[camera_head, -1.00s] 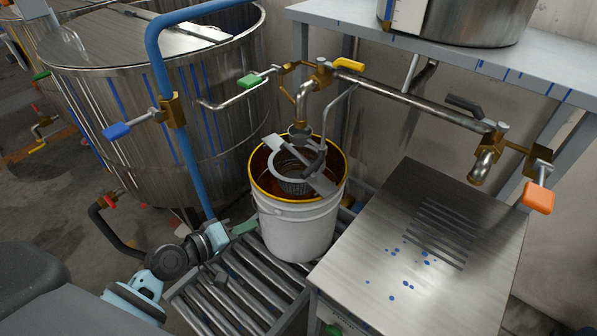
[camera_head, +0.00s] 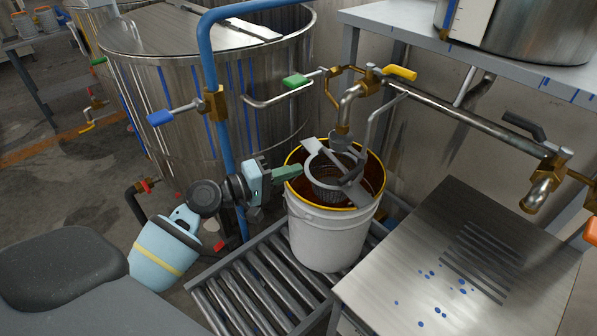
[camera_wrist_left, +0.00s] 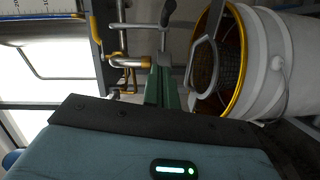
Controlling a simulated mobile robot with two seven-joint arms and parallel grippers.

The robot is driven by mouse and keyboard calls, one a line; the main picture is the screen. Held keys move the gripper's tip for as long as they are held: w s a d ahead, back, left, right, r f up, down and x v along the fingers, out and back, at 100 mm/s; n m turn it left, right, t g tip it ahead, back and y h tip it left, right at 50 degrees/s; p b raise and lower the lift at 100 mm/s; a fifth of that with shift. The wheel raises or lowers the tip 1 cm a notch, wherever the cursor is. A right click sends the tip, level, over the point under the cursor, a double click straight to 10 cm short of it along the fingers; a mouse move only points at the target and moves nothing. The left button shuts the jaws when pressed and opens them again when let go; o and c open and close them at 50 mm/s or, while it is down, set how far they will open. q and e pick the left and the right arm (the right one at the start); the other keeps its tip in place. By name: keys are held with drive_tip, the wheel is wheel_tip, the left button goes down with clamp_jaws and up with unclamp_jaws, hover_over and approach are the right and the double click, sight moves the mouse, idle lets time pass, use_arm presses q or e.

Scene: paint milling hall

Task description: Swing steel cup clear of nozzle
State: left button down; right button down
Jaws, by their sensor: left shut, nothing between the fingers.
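The small steel cup (camera_head: 341,141) sits right under the outlet of the brass nozzle (camera_head: 348,104), above the bucket. A bent grey rod (camera_head: 371,128) comes down beside it from the pipe. Below them a strainer (camera_head: 325,191) hangs on a flat bar in the mouth of the white bucket (camera_head: 325,236). My left gripper (camera_head: 298,170) is shut and empty, its green fingers at the bucket's left rim, lower than the cup. I cannot tell whether they touch the rim. The shut fingers also show in the left wrist view (camera_wrist_left: 161,86), beside the bucket (camera_wrist_left: 265,62). My right gripper is not in view.
The bucket stands on a roller conveyor (camera_head: 262,284). A steel table (camera_head: 470,262) is close on its right. A blue pipe (camera_head: 212,92) with a blue-handled valve stands behind my left arm, before a large steel tank (camera_head: 190,85). A shelf (camera_head: 400,25) is above.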

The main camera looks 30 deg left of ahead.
use_arm(q)
drive_tip(key=w+d+f+p, duration=0.1)
drive_tip(key=w+d+p, duration=0.1)
drive_tip(key=w+d, duration=0.3)
drive_tip(key=shift+w+d, duration=0.2)
drive_tip(key=shift+d, duration=1.4)
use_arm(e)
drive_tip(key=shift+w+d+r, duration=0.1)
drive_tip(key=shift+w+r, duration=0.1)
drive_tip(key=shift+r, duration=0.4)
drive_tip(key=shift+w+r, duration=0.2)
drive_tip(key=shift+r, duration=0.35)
